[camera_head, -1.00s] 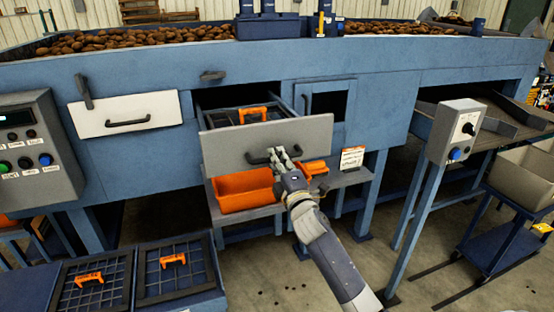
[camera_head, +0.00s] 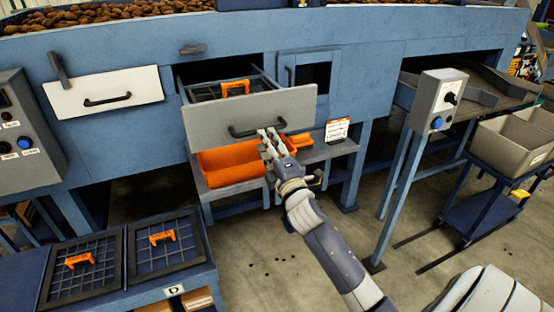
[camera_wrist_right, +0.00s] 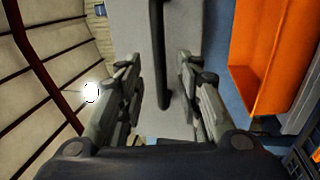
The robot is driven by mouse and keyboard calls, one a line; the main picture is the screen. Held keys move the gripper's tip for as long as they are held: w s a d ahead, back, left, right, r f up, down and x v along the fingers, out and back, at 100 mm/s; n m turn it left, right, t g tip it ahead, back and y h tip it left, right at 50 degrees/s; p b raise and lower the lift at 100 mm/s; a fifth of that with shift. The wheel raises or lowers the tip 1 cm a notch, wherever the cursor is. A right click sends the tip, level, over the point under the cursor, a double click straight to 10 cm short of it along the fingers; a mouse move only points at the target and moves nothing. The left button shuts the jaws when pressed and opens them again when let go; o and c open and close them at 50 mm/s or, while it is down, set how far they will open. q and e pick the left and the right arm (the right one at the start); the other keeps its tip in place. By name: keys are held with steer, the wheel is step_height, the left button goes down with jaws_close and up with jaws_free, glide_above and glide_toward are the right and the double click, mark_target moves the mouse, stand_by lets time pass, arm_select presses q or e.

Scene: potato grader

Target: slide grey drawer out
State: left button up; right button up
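The grey drawer (camera_head: 215,122) stands partly out of the blue machine, its front clear of the opening. A dark grid screen (camera_head: 205,94) with an orange handle (camera_head: 235,88) lies in it. The drawer's black bar handle (camera_head: 240,132) is on the front. My right gripper (camera_head: 268,138) is at the right part of this handle. In the right wrist view the fingers (camera_wrist_right: 158,92) are spread, with the bar handle (camera_wrist_right: 160,45) between them and gaps on both sides. My left gripper is not in view.
An orange bin (camera_head: 228,167) stands on a shelf under the drawer. A white drawer (camera_head: 75,95) is to the left, and a control box on a post (camera_head: 437,100) to the right. Two grid screens (camera_head: 110,265) lie on a low bench at lower left. Open floor lies in front.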

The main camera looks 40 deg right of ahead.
steer(key=v, duration=0.7)
stand_by(0.4)
steer(key=s+a+f+m+g+y+b, duration=0.1)
steer(key=a+f+m+g, duration=0.15)
steer(key=f, duration=1.35)
steer(key=s+a+f+m+g+y+b, duration=0.15)
steer(key=f+g, duration=0.25)
steer(key=f, duration=1.3)
steer(key=s+a+f+m+g+y, duration=0.1)
steer(key=s+a+f+m+g, duration=0.1)
steer(key=s+f, duration=0.65)
steer(key=s+a+f+m+g, duration=0.2)
steer(key=s+a+f+g, duration=0.15)
steer(key=f, duration=0.95)
steer(key=s+a+f+m+g, duration=0.1)
steer(key=s+f, duration=0.4)
steer(key=s, duration=0.5)
steer(key=s+a+f+m+g+b, duration=0.1)
steer(key=s+a+f+m+g, duration=0.1)
steer(key=s+f, duration=0.4)
steer(key=s+a+f+m+g+y+b, duration=0.1)
steer(key=s+f, duration=0.5)
steer(key=s, duration=1)
steer(key=m+g, duration=0.1)
steer(key=g, duration=0.1)
steer(key=shift+a+g, duration=0.3)
